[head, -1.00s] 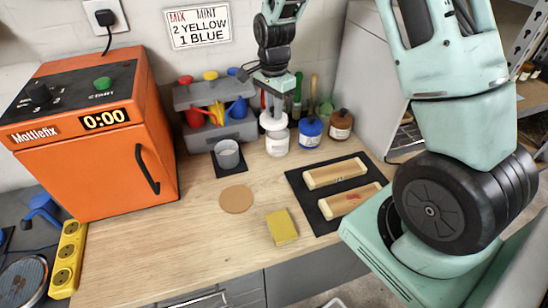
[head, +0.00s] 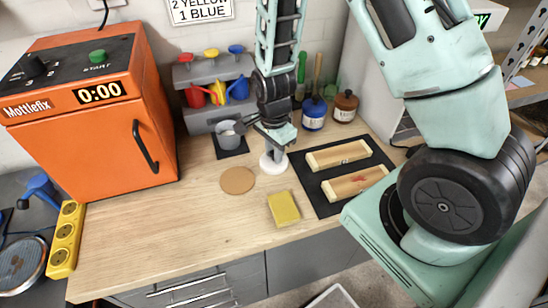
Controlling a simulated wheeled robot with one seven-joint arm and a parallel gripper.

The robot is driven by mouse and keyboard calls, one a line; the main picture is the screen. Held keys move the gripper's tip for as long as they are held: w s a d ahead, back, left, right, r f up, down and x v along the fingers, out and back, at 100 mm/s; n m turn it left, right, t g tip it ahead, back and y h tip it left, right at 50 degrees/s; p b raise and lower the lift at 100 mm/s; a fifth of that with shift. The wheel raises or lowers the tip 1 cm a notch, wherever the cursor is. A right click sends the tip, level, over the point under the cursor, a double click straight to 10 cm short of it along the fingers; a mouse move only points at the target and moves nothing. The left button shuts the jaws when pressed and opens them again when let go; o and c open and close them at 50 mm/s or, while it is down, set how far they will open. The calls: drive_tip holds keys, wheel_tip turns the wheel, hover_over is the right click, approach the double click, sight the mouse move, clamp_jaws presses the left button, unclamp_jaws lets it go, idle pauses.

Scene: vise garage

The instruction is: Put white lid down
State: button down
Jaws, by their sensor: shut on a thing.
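The white lid (head: 273,162) is low over the wooden worktop, between the round cork disc and the black mat. I cannot tell whether its underside touches the wood. My gripper (head: 274,147) points down and is shut on the top of the lid. The white jar seen earlier near the blue-labelled jar is hidden behind my arm.
A cork disc (head: 238,180) lies left of the lid, a yellow sponge (head: 284,208) in front. A black mat (head: 325,203) with two wooden pieces is to the right. A grey cup (head: 228,137) stands behind left; blue (head: 314,117) and brown (head: 344,108) jars stand behind right. The front-left worktop is clear.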

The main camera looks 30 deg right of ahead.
sight(273, 152)
drive_tip(key=shift+f, duration=1.55)
drive_tip(key=shift+f, duration=0.1)
drive_tip(key=c, duration=1.3)
unclamp_jaws()
drive_tip(key=shift+o, duration=0.2)
wheel_tip(273, 152, up, 12)
drive_tip(key=shift+a+b, duration=0.1)
drive_tip(key=shift+b, duration=0.5)
drive_tip(key=s+a+r+n, duration=0.5)
drive_tip(key=s+a+n, duration=0.3)
drive_tip(key=n, duration=0.4)
drive_tip(key=s+a+r+n, duration=0.5)
drive_tip(key=s+a+n, duration=0.2)
drive_tip(key=s+n, duration=0.4)
drive_tip(key=shift+s+a+n+y, duration=0.15)
drive_tip(key=shift+a+n+y, duration=0.2)
drive_tip(key=shift+n, duration=0.45)
